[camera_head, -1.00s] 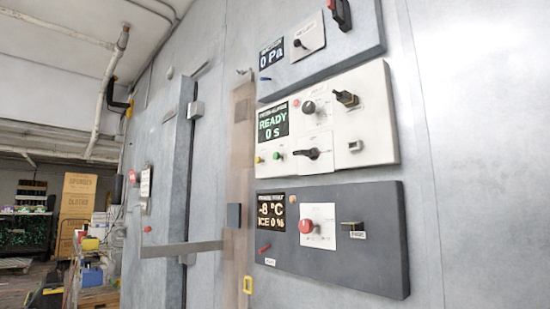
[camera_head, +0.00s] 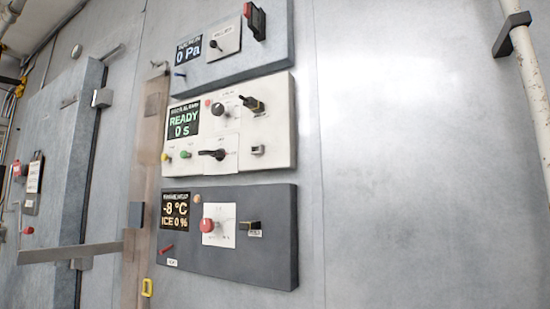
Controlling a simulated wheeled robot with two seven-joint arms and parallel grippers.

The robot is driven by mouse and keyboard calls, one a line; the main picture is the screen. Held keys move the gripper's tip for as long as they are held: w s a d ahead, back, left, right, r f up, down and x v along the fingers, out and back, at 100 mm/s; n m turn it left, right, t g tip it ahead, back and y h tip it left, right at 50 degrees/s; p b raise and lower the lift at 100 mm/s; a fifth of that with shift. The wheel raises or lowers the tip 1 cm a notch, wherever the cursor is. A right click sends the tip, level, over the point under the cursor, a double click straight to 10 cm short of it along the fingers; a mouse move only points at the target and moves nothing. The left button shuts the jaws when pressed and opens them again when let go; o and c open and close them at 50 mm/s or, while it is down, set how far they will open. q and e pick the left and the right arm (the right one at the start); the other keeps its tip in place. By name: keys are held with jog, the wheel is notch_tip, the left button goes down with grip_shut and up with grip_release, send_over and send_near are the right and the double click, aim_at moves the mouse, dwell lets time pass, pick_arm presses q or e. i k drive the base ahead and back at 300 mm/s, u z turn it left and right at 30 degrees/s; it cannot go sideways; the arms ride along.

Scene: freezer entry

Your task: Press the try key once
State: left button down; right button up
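Three control panels hang on the grey metal wall. The top grey panel (camera_head: 275,60) has a "0 Pa" display. The middle white panel (camera_head: 279,112) shows "READY 0 s" on its display (camera_head: 183,121), with a black knob (camera_head: 219,109), a yellow button (camera_head: 165,156), a green button (camera_head: 186,154), a black lever (camera_head: 214,154) and a small square key (camera_head: 257,150). The lower dark panel (camera_head: 265,272) shows "-8 °C ICE 0 %", with a red knob (camera_head: 207,225) and a small block-like switch (camera_head: 249,225). Small labels are unreadable, so I cannot tell which is the try key. Neither gripper is in view.
A large door (camera_head: 50,180) with a long horizontal bar (camera_head: 70,253) is on the left. A white pipe (camera_head: 530,75) with a dark bracket runs down at the upper right. The wall right of the panels is bare.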

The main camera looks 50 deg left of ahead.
aim_at(183, 155)
jog(key=z, duration=0.7)
jog(key=k, duration=1.25)
jog(key=u, duration=1.6)
jog(key=i, duration=0.5)
